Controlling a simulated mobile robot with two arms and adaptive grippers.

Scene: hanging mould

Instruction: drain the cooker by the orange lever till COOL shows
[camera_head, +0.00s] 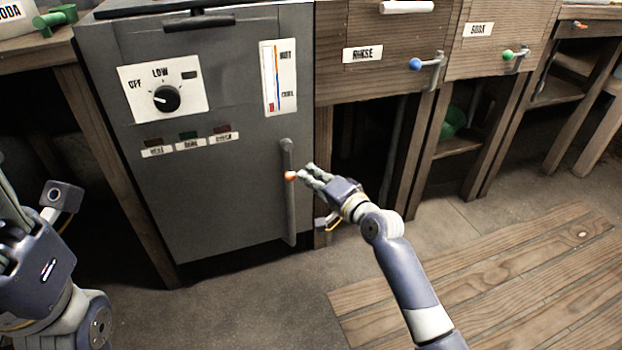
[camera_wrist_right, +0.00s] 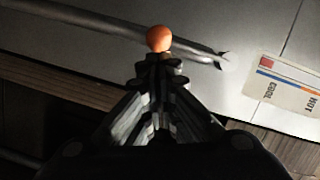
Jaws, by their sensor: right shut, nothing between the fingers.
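The grey cooker (camera_head: 215,210) stands at the left centre with a dial (camera_head: 166,98) on its front. Its HOT/COOL gauge (camera_head: 279,78) is at the upper right of the front and also shows in the right wrist view (camera_wrist_right: 285,85). The lever's orange knob (camera_head: 291,176) sits by the vertical grey pipe on the cooker's right side. My right gripper (camera_head: 307,173) is shut and empty, its fingertips right at the knob. In the right wrist view the knob (camera_wrist_right: 159,38) is just beyond the fingertips; contact is unclear. My left gripper (camera_head: 30,215) is at the left edge, its fingers not clearly seen.
The RINSE cabinet (camera_head: 385,55) with a blue-knobbed tap (camera_head: 416,64) and the SODA cabinet (camera_head: 490,45) with a green-knobbed tap (camera_head: 508,55) stand to the right. A wooden slatted platform (camera_head: 490,290) lies on the floor. Bare floor lies before the cooker.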

